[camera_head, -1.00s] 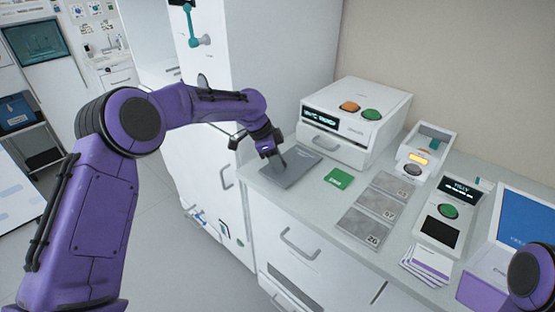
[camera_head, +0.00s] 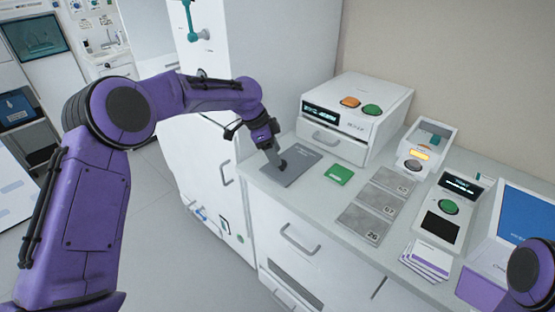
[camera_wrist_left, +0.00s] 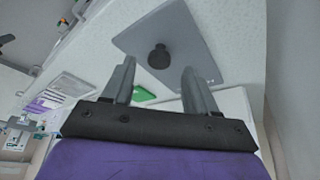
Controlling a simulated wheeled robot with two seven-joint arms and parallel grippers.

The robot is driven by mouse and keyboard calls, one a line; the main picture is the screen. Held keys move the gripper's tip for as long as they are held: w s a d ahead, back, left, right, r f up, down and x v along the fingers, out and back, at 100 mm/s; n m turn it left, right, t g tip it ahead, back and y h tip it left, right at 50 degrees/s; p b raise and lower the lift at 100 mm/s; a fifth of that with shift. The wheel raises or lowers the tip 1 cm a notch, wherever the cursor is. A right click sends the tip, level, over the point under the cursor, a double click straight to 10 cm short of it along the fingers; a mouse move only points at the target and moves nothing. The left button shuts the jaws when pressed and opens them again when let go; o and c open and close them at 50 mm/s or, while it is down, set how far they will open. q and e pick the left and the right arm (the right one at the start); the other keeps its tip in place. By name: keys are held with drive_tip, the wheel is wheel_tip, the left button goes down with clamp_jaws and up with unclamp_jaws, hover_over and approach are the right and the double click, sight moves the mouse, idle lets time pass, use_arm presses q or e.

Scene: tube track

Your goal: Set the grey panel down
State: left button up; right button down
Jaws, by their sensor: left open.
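The grey panel (camera_head: 297,166) lies flat on the left end of the counter, in front of the white box with the orange and green buttons. In the left wrist view the panel (camera_wrist_left: 190,40) has a dark round knob (camera_wrist_left: 159,57) on top. My left gripper (camera_head: 279,166) is over the panel. In the left wrist view my left gripper (camera_wrist_left: 158,75) is open, its two fingers apart on either side of the knob and not touching it. A purple part of my right arm (camera_head: 532,275) shows at the lower right; its gripper is out of view.
A green card (camera_head: 339,174) lies to the right of the panel. Several grey numbered tiles (camera_head: 378,207) lie further right. The white box (camera_head: 352,118) stands behind. A tester with a green button (camera_head: 447,208), white cards (camera_head: 428,260) and a screen (camera_head: 528,225) fill the right side.

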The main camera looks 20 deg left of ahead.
use_arm(q)
drive_tip(key=v, duration=0.9)
